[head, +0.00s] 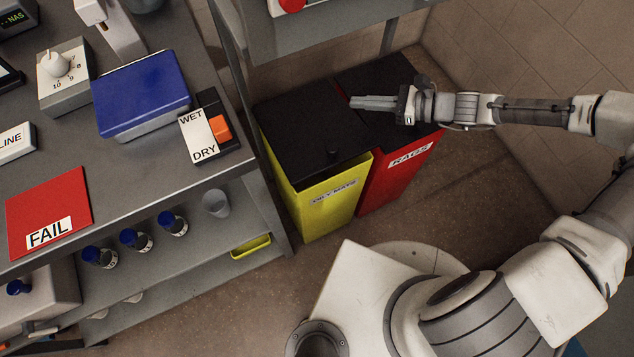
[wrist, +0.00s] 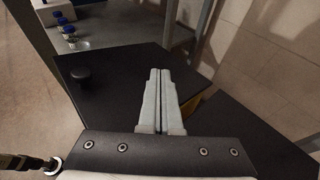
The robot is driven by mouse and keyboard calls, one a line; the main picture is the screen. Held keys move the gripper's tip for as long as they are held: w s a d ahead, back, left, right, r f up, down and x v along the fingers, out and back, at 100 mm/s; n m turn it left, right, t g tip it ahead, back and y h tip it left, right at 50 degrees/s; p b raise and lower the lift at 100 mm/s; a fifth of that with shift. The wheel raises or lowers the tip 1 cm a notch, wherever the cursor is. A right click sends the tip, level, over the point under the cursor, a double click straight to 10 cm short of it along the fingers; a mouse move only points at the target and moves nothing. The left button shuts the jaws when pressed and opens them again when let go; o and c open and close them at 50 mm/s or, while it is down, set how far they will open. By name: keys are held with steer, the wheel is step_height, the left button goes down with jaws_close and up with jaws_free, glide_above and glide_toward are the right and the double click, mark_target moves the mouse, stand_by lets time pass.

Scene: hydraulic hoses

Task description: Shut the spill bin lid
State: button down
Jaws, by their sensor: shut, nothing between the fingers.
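A yellow bin (head: 330,204) labelled OILY MATS stands on the floor beside the shelf. Its black lid (head: 300,125) lies over the top, with a round knob (head: 333,153) near the front edge. The lid looks flat or nearly so; I cannot tell whether it is fully seated. The lid (wrist: 115,92) and knob (wrist: 82,75) also show in the wrist view. My gripper (head: 351,102) reaches in from the right over the bins, its tips near the lid's right edge. It is shut and empty, with its fingers (wrist: 160,73) together; contact with the lid cannot be made out.
A red bin (head: 402,172) labelled RAGS stands close against the yellow one on the right, its black lid (head: 368,76) partly hidden by my gripper. A grey bench (head: 130,185) borders the left and a shelf (head: 330,30) overhangs the back. Floor is clear in front.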

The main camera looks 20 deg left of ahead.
steer(key=s+d+p, duration=0.4)
steer(key=s+d, duration=0.2)
steer(key=d, duration=0.7)
stand_by(0.9)
stand_by(0.5)
